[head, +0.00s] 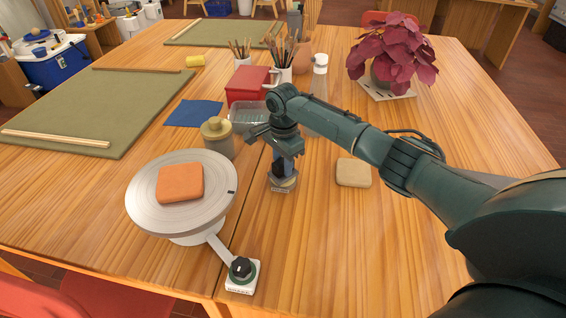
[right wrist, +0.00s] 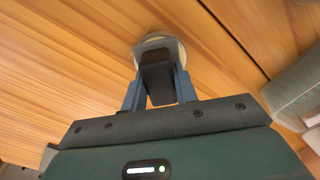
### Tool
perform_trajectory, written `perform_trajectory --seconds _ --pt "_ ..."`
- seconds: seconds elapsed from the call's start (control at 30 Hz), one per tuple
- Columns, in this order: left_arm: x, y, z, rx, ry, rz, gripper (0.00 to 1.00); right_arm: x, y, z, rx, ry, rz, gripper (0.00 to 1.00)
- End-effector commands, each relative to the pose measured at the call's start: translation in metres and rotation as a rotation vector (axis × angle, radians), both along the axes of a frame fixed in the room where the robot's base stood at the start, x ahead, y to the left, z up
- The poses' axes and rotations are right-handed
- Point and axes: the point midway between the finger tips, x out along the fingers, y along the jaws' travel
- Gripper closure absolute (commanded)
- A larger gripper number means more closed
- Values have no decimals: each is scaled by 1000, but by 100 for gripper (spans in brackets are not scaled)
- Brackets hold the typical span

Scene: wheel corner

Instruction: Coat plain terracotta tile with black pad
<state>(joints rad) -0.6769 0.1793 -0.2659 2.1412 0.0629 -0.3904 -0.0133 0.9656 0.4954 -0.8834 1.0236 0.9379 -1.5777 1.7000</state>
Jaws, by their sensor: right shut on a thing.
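The plain terracotta tile (head: 180,183) lies flat on the round grey banding wheel (head: 145,207) at the left. My right gripper (head: 285,168) points down at the middle of the table, to the right of the wheel. It is shut on the black pad, a dark block (right wrist: 157,80) between the fingers in the right wrist view. Whether the pad touches the dish I cannot tell. My left gripper is not in view.
A beige block (head: 354,172) lies right of the dish. A knob unit (head: 242,272) joins the wheel in front. The front right table is clear.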

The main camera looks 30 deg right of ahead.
Motion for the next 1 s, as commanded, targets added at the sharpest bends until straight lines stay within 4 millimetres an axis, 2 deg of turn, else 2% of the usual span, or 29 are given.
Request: perform_trajectory --seconds 1.0 --pt "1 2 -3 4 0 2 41 0 0 -10 1 -1 0 89"
